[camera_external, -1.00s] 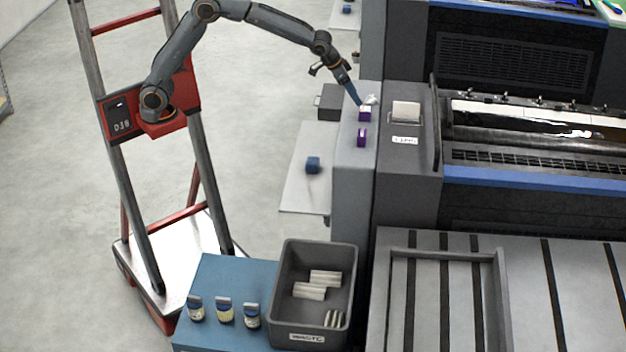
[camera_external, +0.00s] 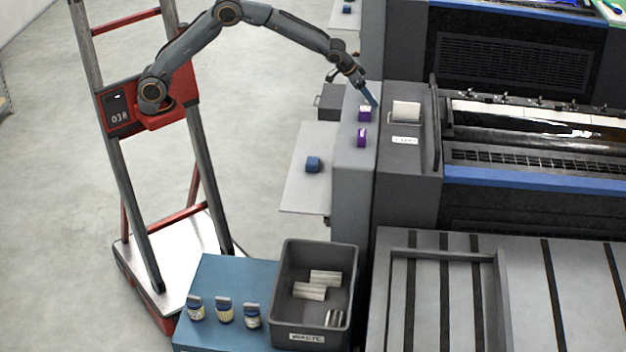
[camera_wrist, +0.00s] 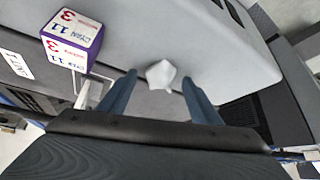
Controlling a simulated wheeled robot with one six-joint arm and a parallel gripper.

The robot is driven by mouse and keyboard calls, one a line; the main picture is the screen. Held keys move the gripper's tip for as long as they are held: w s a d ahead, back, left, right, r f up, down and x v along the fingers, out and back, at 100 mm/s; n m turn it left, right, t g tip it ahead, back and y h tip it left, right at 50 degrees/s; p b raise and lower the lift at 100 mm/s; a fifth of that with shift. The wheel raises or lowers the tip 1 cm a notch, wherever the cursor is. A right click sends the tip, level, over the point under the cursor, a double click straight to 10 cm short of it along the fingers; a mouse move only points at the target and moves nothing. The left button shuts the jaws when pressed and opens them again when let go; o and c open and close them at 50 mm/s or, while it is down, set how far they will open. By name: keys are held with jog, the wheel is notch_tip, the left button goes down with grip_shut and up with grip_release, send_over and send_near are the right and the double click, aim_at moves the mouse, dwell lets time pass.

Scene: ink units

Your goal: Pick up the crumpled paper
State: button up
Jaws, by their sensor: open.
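The crumpled paper (camera_wrist: 161,74) is a small white faceted lump on the grey top of the machine's side unit. In the wrist view it lies between the two blue fingers, near their tips, with space on both sides. My gripper (camera_wrist: 158,82) is open and points down at it; it also shows in the external view (camera_external: 373,101), over the right edge of the grey ledge. In the external view the paper is hidden by the gripper. I cannot tell whether the fingertips reach down around it.
A grey waste bin (camera_external: 284,280) holds pale rolls. Several small jars (camera_external: 224,311) stand beside it.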

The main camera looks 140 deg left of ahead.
jog(key=c, duration=1.1)
jog(key=shift+r, duration=0.1)
jog(key=shift+c, duration=0.4)
